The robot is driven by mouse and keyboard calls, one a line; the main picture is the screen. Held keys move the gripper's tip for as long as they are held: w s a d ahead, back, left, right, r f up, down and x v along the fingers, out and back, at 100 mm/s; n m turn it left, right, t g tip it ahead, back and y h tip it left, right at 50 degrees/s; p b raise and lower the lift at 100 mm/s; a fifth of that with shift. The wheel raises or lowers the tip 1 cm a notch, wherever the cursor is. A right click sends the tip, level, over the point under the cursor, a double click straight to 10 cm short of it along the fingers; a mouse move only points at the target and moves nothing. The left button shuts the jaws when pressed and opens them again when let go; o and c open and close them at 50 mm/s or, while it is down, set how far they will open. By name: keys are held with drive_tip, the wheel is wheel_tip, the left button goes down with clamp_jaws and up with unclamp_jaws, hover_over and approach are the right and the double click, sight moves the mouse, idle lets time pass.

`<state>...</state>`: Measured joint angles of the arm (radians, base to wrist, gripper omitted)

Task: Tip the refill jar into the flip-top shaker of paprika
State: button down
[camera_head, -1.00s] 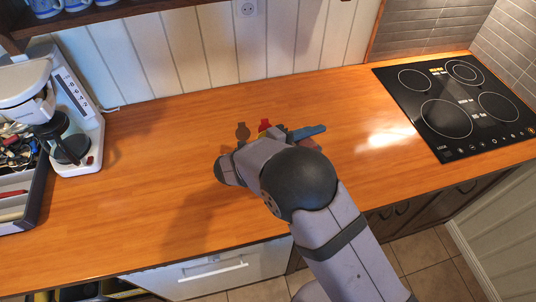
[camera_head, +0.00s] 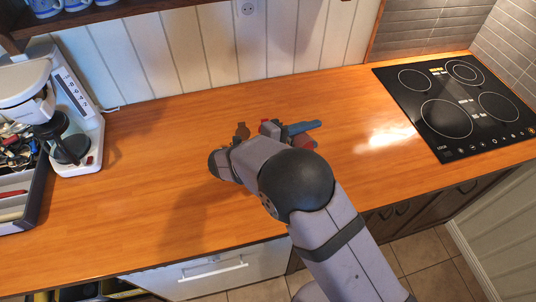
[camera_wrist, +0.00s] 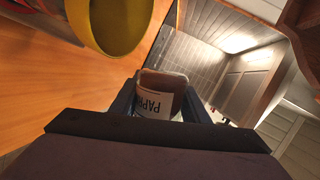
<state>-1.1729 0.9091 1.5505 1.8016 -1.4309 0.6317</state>
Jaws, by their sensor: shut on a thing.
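My gripper (camera_wrist: 157,103) is shut on a clear jar (camera_wrist: 163,82) with a white label. The label's visible letters read "PAPR" and appear upside down in the wrist view. The jar holds something brownish; its far part lies between the dark fingers. In the head view my arm hides most of the jar. A yellow round rim (camera_wrist: 118,28) shows close up at the wrist view's top left, apart from the jar. I cannot tell for sure whether it belongs to the shaker. In the head view a red thing (camera_head: 308,143) shows just right of my gripper, partly hidden.
A small brown thing (camera_head: 242,131) stands left of the gripper. The coffee maker (camera_head: 75,130) and the cutlery tray (camera_head: 38,205) are at the far left. The black hob (camera_head: 460,105) is at the right. The wooden counter (camera_head: 150,190) is mostly bare.

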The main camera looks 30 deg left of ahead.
drive_tip(key=w+a+r, duration=0.1)
drive_tip(key=a+r, duration=0.3)
drive_tip(key=a, duration=0.3)
drive_tip(key=shift+a+r+b, duration=0.3)
drive_tip(key=shift+a+b, duration=0.05)
idle(4.0)
drive_tip(key=shift+w+a+r+p, duration=0.15)
drive_tip(key=shift+a+r, duration=0.3)
drive_tip(key=shift+a, duration=0.35)
drive_tip(key=shift+w+a+r+p, duration=0.1)
drive_tip(key=shift+a+r+p, duration=0.1)
drive_tip(key=shift+a+r, duration=0.4)
drive_tip(key=shift+w+a+r+p, duration=0.15)
drive_tip(key=shift+a+r, duration=0.15)
drive_tip(key=shift+a, duration=0.65)
idle(0.6)
